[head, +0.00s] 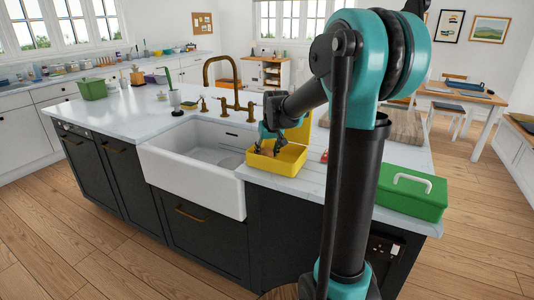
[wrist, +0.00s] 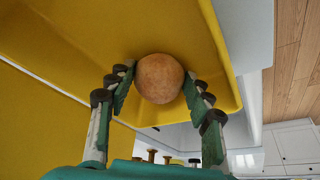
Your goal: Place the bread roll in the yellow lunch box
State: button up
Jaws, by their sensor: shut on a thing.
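The yellow lunch box (head: 290,164) stands on the island counter right of the sink, its lid (head: 303,130) raised at the back. It also fills much of the wrist view (wrist: 60,45). My gripper (head: 267,148) points down into the box. In the wrist view my gripper (wrist: 158,84) is shut on the round, light brown bread roll (wrist: 159,72), with a finger on either side. The roll is over the box's yellow inside, near one wall. I cannot tell whether it touches the box floor. In the head view my gripper and the box hide the roll.
A white sink (head: 205,155) with a brass faucet (head: 225,75) is left of the box. A green box with a white handle (head: 411,192) stands to the right, a wooden board (head: 400,124) behind. A green pot (head: 92,88) is at the far left.

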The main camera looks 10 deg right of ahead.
jog(key=shift+f, duration=0.15)
jog(key=o, duration=0.8)
jog(key=shift+o, duration=0.2)
jog(key=v, duration=1.2)
